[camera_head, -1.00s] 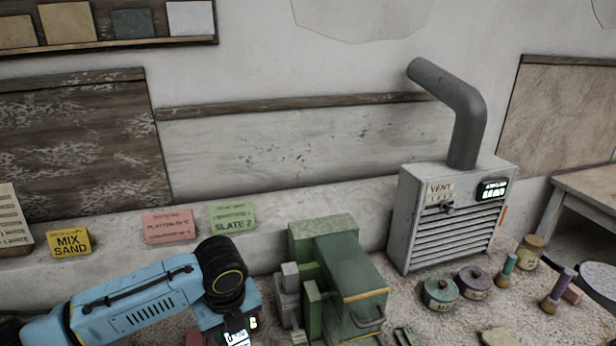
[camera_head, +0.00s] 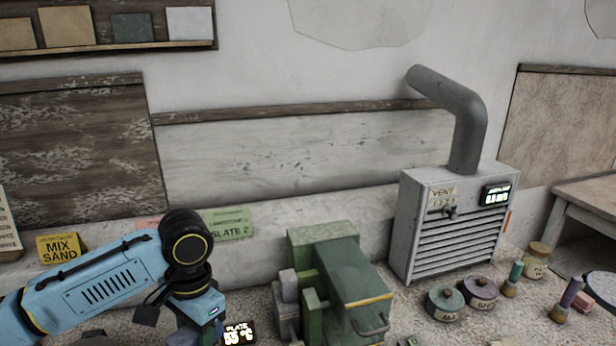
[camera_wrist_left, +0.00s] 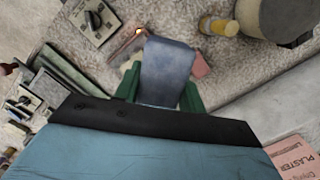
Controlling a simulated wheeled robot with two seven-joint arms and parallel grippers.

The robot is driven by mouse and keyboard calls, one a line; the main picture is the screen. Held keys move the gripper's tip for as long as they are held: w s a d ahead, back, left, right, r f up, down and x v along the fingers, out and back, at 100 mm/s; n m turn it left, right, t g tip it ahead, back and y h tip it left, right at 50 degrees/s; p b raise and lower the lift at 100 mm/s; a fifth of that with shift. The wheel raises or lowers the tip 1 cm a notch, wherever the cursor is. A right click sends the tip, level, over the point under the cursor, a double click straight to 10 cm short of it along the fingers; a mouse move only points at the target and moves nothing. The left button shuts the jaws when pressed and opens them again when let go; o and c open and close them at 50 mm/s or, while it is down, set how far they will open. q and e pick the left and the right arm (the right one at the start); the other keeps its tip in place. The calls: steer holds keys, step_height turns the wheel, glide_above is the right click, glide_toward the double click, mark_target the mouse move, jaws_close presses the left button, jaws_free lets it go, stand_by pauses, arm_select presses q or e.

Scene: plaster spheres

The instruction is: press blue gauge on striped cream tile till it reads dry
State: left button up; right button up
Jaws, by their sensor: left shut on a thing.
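My left gripper (camera_wrist_left: 161,82) is shut on a blue, flat-faced block (camera_wrist_left: 168,68), which looks like the blue gauge. Its green fingers show on both sides of the block in the left wrist view. No reading on it shows there. In the head view my left arm comes in from the left and its wrist points down at the bottom edge; the fingers are not clear there. I cannot make out a striped cream tile in either view. My right gripper is not in view.
A lit plate display (camera_head: 239,333) is right of my left wrist. A green machine (camera_head: 345,285) stands beyond it, then a grey vent box (camera_head: 455,225) with a pipe. Lidded jars (camera_head: 445,302) stand at right. Cards (camera_head: 60,247) line the back ledge.

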arm_select(q)
steer(key=n, duration=0.2)
steer(key=a+r+n, duration=0.1)
steer(key=n, duration=0.1)
steer(key=s+n+b, duration=0.1)
steer(key=n, duration=0.1)
steer(key=shift+a+r+n+h, duration=0.15)
steer(key=shift+n+h, duration=0.25)
stand_by(0.6)
